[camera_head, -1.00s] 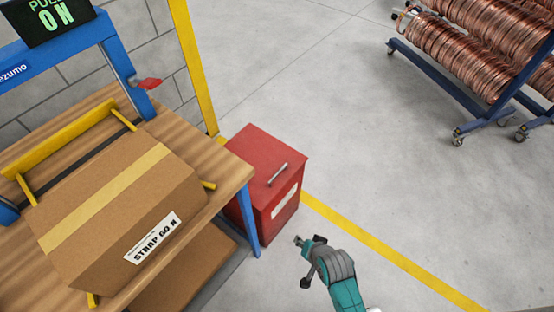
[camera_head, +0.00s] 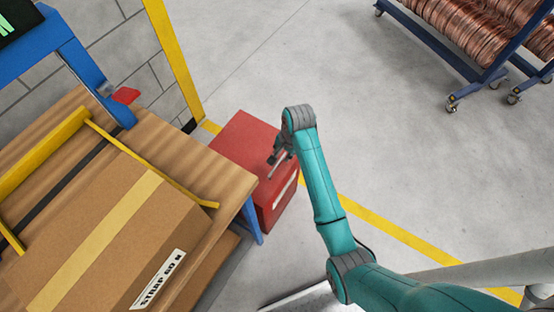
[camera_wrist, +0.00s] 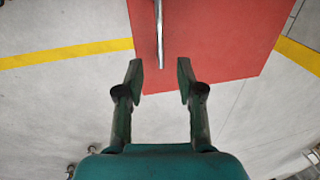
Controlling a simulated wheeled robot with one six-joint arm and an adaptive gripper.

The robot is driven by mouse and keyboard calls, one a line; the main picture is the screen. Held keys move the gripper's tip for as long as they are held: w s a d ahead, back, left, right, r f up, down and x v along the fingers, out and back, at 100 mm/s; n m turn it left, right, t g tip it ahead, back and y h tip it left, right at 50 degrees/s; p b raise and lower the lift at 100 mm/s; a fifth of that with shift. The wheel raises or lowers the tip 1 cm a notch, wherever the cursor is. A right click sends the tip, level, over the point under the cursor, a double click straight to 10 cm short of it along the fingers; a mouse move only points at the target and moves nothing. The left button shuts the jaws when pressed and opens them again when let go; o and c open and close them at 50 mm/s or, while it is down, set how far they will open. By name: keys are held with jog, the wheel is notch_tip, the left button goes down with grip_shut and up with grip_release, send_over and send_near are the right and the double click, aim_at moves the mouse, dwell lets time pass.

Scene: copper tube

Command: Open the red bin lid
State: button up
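The red bin (camera_head: 245,143) stands on the floor beside the workbench, with its flat lid closed. A metal bar handle lies on the lid; it shows in the wrist view (camera_wrist: 159,32). My gripper (camera_head: 277,160) is over the lid's near right part in the head view, and my arm hides part of the bin. In the wrist view my gripper (camera_wrist: 160,78) is open, its two fingers apart with nothing between them. The handle's near end lies just ahead of the fingertips, roughly in line with the gap. I cannot tell the height between fingers and handle.
A wooden workbench (camera_head: 225,172) with a large cardboard box (camera_head: 110,225) and a blue frame stands left of the bin. Copper coils on a blue wheeled rack (camera_head: 470,62) are at the upper right. The floor (camera_head: 380,140) between is clear.

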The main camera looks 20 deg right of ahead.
aim_at(277, 165)
jog(key=f, duration=0.3)
jog(key=w+f, duration=0.1)
jog(key=f, duration=0.2)
jog(key=a+f, duration=0.1)
jog(key=f, duration=0.2)
jog(key=shift+w+a+f, duration=0.1)
jog(key=shift+w+f, duration=0.15)
jog(key=shift+f, duration=0.1)
grip_shut()
